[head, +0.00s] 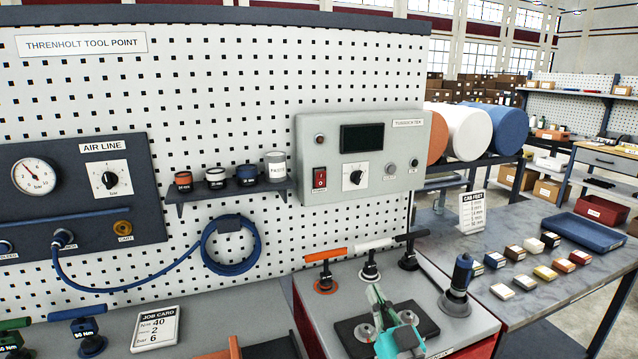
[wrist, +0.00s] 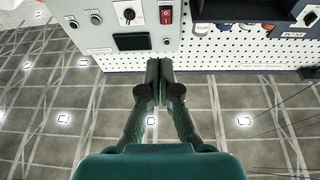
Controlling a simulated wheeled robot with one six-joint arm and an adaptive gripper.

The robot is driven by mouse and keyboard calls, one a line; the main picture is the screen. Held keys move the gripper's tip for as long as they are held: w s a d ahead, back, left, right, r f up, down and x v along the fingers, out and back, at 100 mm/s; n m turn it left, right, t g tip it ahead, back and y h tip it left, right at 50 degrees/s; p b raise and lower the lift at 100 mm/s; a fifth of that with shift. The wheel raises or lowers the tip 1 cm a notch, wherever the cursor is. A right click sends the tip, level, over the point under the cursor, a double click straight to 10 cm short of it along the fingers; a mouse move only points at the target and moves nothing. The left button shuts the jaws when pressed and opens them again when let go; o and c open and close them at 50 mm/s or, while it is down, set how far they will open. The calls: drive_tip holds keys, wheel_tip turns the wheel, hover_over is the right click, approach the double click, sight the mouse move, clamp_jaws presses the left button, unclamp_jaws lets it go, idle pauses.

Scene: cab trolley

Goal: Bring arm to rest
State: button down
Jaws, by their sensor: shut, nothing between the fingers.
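My gripper (head: 376,294) shows at the bottom centre of the head view, its teal body at the lower edge and its fingers pointing away towards the board. It appears in front of the grey bench top (head: 455,325) and a dark plate on it. In the wrist view the gripper (wrist: 159,68) has its two dark green fingers together, with nothing between them. The wrist picture is upside down: the grey torque tester (wrist: 98,35) hangs at its top, just left of the fingertips. The tester (head: 312,150) is on the pegboard in the head view.
Three T-handled tools, one with an orange handle (head: 325,255), stand behind my gripper. A dark blue upright tool (head: 459,285) stands to its right. A side table (head: 530,315) holds several small blocks and a blue tray (head: 585,232). A job card (head: 156,329) stands left.

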drive_tip(key=s+d+f+m+g+h, duration=0.1)
drive_tip(key=s+d+f+m+h, duration=0.15)
drive_tip(key=s+f, duration=0.85)
drive_tip(key=s+d+f+m+g+h, duration=0.1)
drive_tip(key=s+d+f+g+h, duration=0.15)
drive_tip(key=s+f, duration=0.85)
drive_tip(key=s+d+r+g+h, duration=0.1)
drive_tip(key=s+d+g, duration=0.1)
drive_tip(key=s, duration=2.6)
drive_tip(key=shift+d, duration=0.15)
drive_tip(key=shift+n+g, duration=0.25)
